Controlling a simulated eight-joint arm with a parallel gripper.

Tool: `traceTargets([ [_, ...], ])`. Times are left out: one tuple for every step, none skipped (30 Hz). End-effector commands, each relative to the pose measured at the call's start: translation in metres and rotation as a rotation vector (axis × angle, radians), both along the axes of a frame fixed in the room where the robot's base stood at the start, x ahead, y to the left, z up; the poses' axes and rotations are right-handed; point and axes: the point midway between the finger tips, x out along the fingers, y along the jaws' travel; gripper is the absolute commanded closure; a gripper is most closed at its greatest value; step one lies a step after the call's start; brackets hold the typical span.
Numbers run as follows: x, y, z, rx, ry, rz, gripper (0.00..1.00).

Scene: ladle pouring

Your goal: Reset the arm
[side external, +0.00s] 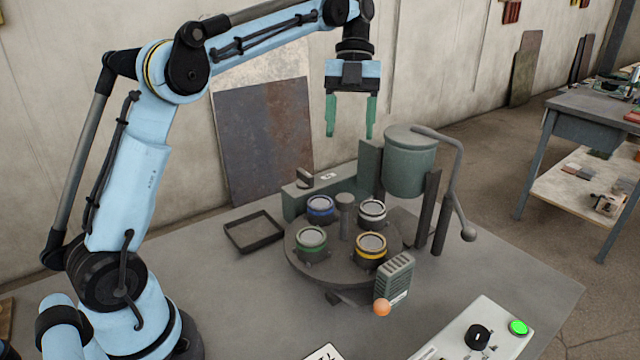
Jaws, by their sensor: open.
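My gripper (351,117) hangs from the end of my blue arm, its two green fingers pointing down and spread apart. It is open and nothing shows between the fingers. It is in the air above the back of the table, left of the green-grey ladle pot (410,165). The pot sits in a stand with dark uprights, and a bent grey handle (458,165) with a ball end runs down its right side. A round turntable (345,262) below carries several small round moulds, including a blue one (320,207), a green one (312,240) and a yellow-ringed one (371,246).
An empty dark tray (254,232) lies left of the turntable. A ribbed grey box (397,277) and an orange ball knob (382,308) are at its front. A control panel (470,340) with a lit green button (518,327) is at front right. The table's right side is clear.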

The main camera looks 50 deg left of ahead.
Motion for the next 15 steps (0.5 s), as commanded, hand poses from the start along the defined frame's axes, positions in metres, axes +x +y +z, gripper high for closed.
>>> traceTargets([
  [0.000,0.000,0.000,0.000,0.000,0.001,0.38],
  [0.000,0.000,0.000,0.002,-0.001,0.004,0.38],
  [-0.001,-0.001,0.000,0.007,-0.001,0.015,0.38],
  [-0.002,-0.001,0.000,0.015,-0.002,0.031,0.38],
  [-0.002,-0.002,0.000,0.024,-0.005,0.053,0.38],
  [-0.004,-0.004,0.000,0.042,-0.009,0.094,0.38],
  [-0.006,-0.005,0.000,0.060,-0.014,0.134,0.38],
  [-0.008,-0.007,0.000,0.079,-0.018,0.180,0.38],
  [-0.011,-0.009,-0.001,0.106,-0.026,0.254,0.38],
  [-0.014,-0.011,-0.001,0.126,-0.035,0.315,0.38],
  [-0.017,-0.013,-0.002,0.147,-0.043,0.381,0.38],
  [-0.021,-0.016,-0.004,0.172,-0.056,0.472,0.38],
  [-0.025,-0.017,-0.006,0.188,-0.065,0.540,0.38],
  [-0.028,-0.019,-0.007,0.202,-0.076,0.607,0.38],
  [-0.033,-0.022,-0.010,0.217,-0.089,0.699,0.38],
])
